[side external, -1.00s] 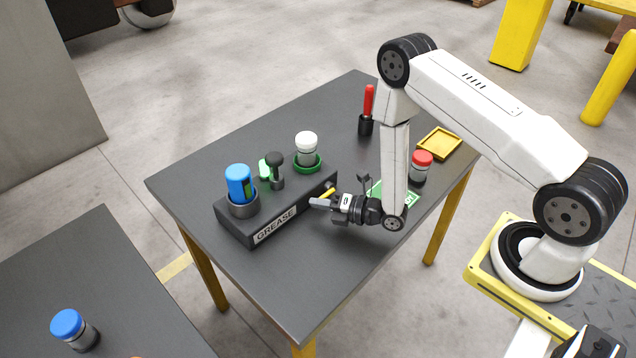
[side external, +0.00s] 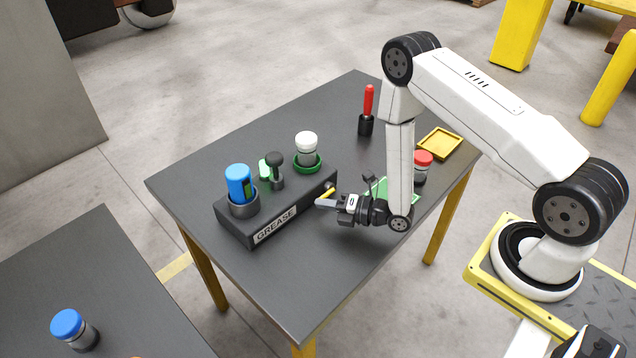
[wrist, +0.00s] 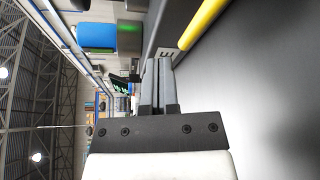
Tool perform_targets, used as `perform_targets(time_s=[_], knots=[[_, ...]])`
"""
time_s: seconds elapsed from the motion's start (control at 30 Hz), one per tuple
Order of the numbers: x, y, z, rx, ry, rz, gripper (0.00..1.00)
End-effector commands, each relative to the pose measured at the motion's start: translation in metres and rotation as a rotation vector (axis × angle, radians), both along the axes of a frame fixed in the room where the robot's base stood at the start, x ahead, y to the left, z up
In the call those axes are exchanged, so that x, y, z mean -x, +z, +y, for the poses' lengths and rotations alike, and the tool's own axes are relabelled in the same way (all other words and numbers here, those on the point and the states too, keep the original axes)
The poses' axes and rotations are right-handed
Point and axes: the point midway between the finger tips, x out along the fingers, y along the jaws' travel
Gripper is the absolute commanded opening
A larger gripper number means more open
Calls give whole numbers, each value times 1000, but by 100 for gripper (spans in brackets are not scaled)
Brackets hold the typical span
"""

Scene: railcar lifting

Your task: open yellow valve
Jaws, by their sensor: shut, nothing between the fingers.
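The yellow valve handle (side external: 327,194) sticks out from the right end of the front face of the black grease box (side external: 262,222). In the wrist view the yellow handle (wrist: 203,24) runs diagonally at the top, to the right of the fingertips. My gripper (side external: 320,204) is shut and empty, its fingertips close to the handle in the side view. I cannot tell whether they touch it. In the wrist view my gripper's fingers (wrist: 158,62) lie together.
A red-capped bottle (side external: 423,160), yellow tray (side external: 440,143) and red-handled tool (side external: 368,105) stand farther right. The front tabletop (side external: 300,285) is clear.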

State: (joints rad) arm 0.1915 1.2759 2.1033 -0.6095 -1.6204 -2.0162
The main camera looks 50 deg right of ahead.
Motion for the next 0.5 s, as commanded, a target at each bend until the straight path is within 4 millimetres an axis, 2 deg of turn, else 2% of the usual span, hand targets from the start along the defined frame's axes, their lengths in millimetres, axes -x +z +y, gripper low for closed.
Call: perform_targets(time_s=[0.5], knots=[[61,16,-25,-1,-4,0,0]])
